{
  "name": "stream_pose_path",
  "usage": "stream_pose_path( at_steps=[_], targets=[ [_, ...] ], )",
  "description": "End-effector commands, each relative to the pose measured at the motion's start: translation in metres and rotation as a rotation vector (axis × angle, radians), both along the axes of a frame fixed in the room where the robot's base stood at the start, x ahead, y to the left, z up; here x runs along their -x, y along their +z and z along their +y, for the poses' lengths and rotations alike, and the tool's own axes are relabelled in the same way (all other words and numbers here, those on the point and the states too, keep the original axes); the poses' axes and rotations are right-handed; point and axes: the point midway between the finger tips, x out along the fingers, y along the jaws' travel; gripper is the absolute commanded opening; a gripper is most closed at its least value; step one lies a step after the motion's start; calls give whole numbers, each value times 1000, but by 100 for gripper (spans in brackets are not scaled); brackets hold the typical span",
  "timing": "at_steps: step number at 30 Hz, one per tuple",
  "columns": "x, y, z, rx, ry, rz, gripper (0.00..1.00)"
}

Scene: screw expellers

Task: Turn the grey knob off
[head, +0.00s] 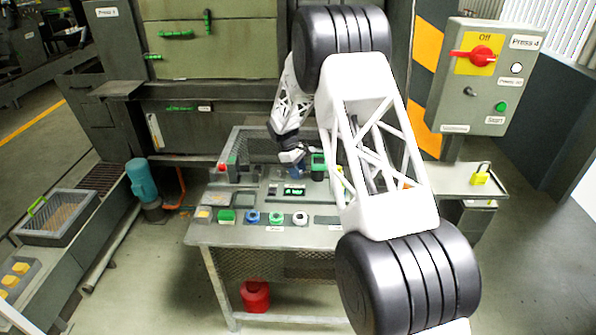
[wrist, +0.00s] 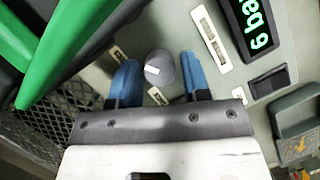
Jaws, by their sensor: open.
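The grey knob (wrist: 158,70) is a short round knob with a white marker line on top, in the upper middle of the wrist view. It sits on the grey-green panel. My gripper (wrist: 159,62) is open, with one blue finger on the left and one on the right of the knob. Small gaps seem to show between fingers and knob, so I cannot tell of any contact. In the head view my gripper (head: 301,169) is low over the back of the control desk (head: 225,232), and the knob cannot be made out there.
A lit green display (wrist: 262,35) is right of the knob, and a large green handle (wrist: 65,50) is close on the left. Several coloured buttons line the desk's front, including a green one (head: 276,218). A control box (head: 483,75) with a red switch stands at right.

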Motion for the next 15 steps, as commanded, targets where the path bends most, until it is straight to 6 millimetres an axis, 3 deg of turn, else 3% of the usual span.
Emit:
stream_pose_path(
  at_steps=[7,13,15],
  targets=[
    [0,0,0,0,0,0,41],
    [0,0,0,0,0,0,11],
    [0,0,0,0,0,0,9]
  ],
)
